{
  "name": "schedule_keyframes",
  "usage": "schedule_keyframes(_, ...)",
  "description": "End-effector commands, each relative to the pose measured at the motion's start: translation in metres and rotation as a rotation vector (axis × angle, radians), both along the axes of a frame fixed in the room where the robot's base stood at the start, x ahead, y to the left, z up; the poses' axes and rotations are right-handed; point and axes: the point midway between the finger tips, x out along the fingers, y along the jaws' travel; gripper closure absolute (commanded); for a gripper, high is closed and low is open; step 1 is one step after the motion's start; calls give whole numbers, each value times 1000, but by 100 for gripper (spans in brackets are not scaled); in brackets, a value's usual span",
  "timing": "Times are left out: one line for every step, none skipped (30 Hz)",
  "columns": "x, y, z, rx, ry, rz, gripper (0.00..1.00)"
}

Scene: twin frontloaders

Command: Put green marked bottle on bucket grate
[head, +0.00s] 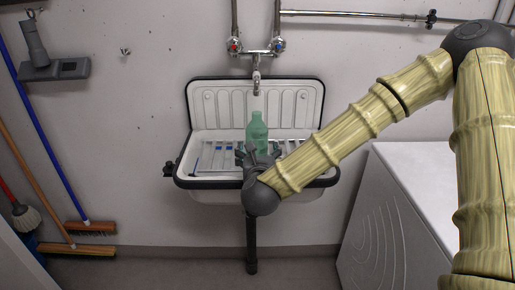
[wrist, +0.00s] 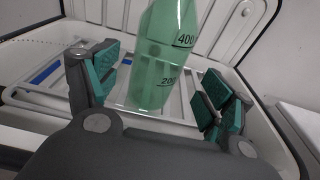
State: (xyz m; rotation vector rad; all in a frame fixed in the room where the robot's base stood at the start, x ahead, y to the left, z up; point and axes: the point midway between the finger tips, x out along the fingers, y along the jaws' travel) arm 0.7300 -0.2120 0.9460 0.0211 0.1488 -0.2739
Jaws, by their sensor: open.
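The green marked bottle (head: 257,129) stands upright in the white sink with a dark rim, below the tap. In the wrist view the translucent green bottle (wrist: 163,62) shows black 200 and 400 marks and looks tilted with the camera. The white bucket grate (head: 214,160) lies across the sink, and its bars also show in the wrist view (wrist: 45,88). The bottle appears to rest on the grate. My gripper (head: 259,154) is open in front of the bottle. In the wrist view its green-padded fingers (wrist: 152,88) are on both sides of the bottle, with gaps visible.
The wall tap (head: 256,75) hangs above the sink (head: 325,178). A white machine (head: 425,180) stands at the right. Brooms (head: 90,228) lean at the left, and a grey vacuum head (head: 55,69) hangs on the wall. The floor below the sink is mostly clear.

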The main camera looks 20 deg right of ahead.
Motion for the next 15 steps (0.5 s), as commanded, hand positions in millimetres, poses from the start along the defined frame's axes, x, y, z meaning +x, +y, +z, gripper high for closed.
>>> schedule_keyframes(-9,3,0,2,1,2,18)
schedule_keyframes(-14,4,1,2,1,2,18)
schedule_keyframes(-21,7,2,2,2,3,18)
schedule_keyframes(-25,7,3,1,1,1,18)
schedule_keyframes(-29,8,3,0,1,1,18)
schedule_keyframes(-35,10,4,1,1,2,18)
schedule_keyframes(-38,11,5,0,0,2,18)
schedule_keyframes(-41,12,6,0,0,1,18)
schedule_keyframes(-45,13,6,0,1,1,18)
schedule_keyframes(-47,14,7,0,1,1,18)
schedule_keyframes(-49,14,7,0,1,1,18)
schedule_keyframes(-51,14,8,0,1,0,18)
schedule_keyframes(-53,14,8,0,0,-1,18)
schedule_keyframes(-53,15,8,0,0,-1,18)
schedule_keyframes(-54,15,9,0,0,-1,18)
